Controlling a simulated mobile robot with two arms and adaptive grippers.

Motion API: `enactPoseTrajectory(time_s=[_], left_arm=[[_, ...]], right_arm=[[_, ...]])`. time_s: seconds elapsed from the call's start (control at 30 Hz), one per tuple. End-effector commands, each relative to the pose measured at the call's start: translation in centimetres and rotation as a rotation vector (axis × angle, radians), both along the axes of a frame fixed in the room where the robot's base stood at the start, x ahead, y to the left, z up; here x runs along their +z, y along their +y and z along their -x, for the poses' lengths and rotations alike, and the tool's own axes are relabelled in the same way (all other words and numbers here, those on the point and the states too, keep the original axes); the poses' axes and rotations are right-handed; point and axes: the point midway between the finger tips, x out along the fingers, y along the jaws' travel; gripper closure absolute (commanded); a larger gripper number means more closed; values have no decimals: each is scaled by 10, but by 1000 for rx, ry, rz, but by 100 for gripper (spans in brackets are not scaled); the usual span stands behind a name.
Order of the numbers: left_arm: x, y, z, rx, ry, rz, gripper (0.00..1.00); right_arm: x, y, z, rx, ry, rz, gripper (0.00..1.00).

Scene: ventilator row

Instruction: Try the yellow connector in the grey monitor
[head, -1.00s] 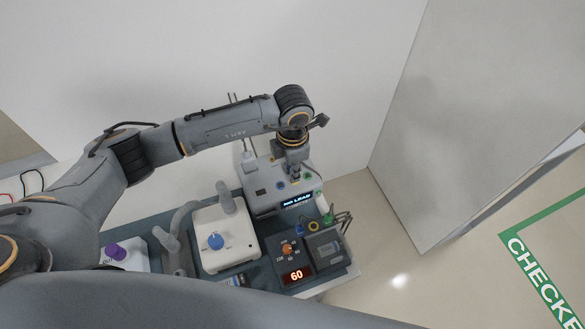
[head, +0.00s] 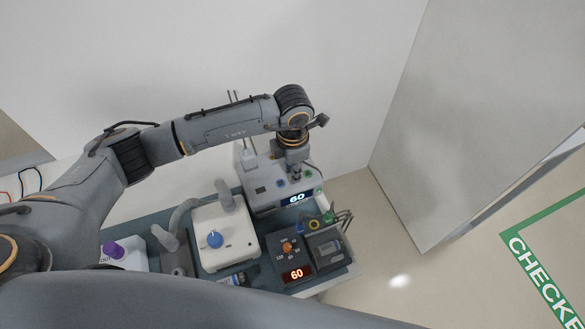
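The grey monitor (head: 262,196) stands at the back of the trolley, and its lit display (head: 297,199) reads 60. My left gripper (head: 295,177) points down onto the monitor's top. Its fingertips are small and dark, so I cannot tell whether they are open or shut or what they hold. A small yellow ring-shaped piece (head: 313,225) shows in front of the monitor, between a blue piece and a green piece. I cannot tell whether it is the yellow connector or its holder. Any connector under the gripper is hidden. My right gripper is not in view.
A white unit with a blue knob (head: 215,240) stands left of the monitor. A dark box with an orange knob (head: 287,247) and a red 60 readout is in front. A grey box with leads (head: 325,247) sits beside it. A wall is close behind.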

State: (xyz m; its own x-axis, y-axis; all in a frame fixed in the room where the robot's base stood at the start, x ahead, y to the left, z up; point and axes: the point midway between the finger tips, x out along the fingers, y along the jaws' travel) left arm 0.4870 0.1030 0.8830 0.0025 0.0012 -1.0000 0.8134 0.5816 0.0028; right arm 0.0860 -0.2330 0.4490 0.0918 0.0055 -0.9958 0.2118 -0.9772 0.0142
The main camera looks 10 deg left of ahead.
Motion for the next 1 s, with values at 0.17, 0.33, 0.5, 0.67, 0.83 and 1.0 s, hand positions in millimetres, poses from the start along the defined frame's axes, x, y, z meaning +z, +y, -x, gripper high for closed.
enactPoseTrajectory(time_s=[0.17,0.33,0.5,0.67,0.83,1.0], left_arm=[[0,0,0,0,0,0,58],[0,0,0,0,0,0,58],[14,0,-1,-1,-1,2,58],[46,-1,-2,-1,-5,2,58],[82,0,-1,-1,-4,1,58],[108,0,-1,-1,-1,0,58]], right_arm=[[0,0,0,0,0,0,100],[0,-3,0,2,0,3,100],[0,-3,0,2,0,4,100],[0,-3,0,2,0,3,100],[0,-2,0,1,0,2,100],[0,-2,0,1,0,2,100]])
